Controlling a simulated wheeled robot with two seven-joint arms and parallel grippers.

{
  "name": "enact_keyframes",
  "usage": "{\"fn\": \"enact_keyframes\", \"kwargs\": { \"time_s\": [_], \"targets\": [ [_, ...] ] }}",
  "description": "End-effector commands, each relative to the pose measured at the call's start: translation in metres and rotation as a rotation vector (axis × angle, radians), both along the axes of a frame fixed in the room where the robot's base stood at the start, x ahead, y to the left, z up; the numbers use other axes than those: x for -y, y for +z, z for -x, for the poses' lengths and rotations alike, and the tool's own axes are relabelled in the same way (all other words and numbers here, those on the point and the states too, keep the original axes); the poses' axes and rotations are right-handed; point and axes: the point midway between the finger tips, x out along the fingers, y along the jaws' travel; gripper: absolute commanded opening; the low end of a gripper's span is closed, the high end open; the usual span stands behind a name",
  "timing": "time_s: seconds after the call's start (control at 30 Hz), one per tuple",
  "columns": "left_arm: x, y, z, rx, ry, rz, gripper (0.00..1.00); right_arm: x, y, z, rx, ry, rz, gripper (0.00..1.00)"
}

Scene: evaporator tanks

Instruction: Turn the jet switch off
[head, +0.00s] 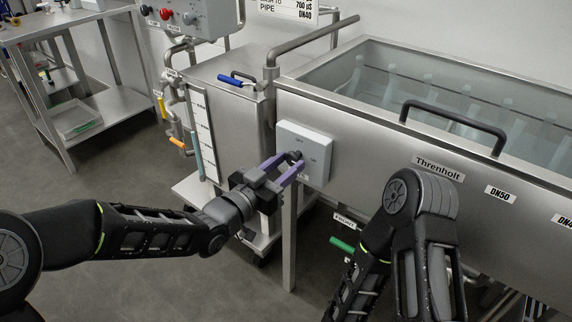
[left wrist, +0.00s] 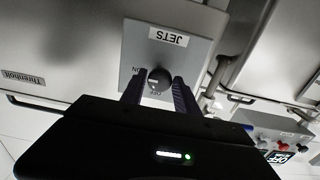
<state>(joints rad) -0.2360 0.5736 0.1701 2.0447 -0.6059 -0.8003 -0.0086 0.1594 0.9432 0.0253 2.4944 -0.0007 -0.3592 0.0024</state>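The jet switch is a dark round knob (left wrist: 160,79) on a light grey box (head: 305,150) fixed to the front of the steel tank. In the left wrist view the box carries a JETS label (left wrist: 168,37) and ON and OFF marks, upside down. A short pale mark shows on the knob; I cannot tell surely which word it points to. My left gripper (head: 288,163) has its purple fingers on either side of the knob, with narrow gaps showing in the wrist view (left wrist: 159,78). My right arm stands before the tank; its gripper is out of view.
The open steel tank (head: 365,125) holds liquid and several bottles, with a black handle (head: 455,124) on its front. A steel cabinet (head: 225,80) with pipes stands to the left. A green handle (head: 342,244) sits below the tank.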

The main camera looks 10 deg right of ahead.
Motion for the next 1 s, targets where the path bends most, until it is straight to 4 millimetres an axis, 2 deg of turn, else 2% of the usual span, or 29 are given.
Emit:
{"fn": "enact_keyframes", "kwargs": {
  "time_s": [0.03,0.43,1.0],
  "targets": [
    [-0.0001,0.0000,0.0001,0.000,0.000,0.000,0.32,0.0000,0.0000,0.0000,0.000,0.000,0.000,1.00],
    [-0.0001,0.0000,0.0002,0.000,0.000,0.000,0.00,0.0000,0.0000,0.0001,0.000,0.000,0.000,1.00],
    [-0.0002,-0.0005,-0.0002,-0.074,0.000,0.063,0.00,0.0004,-0.0027,-0.0005,0.000,-0.001,0.001,1.00]
  ]
}}
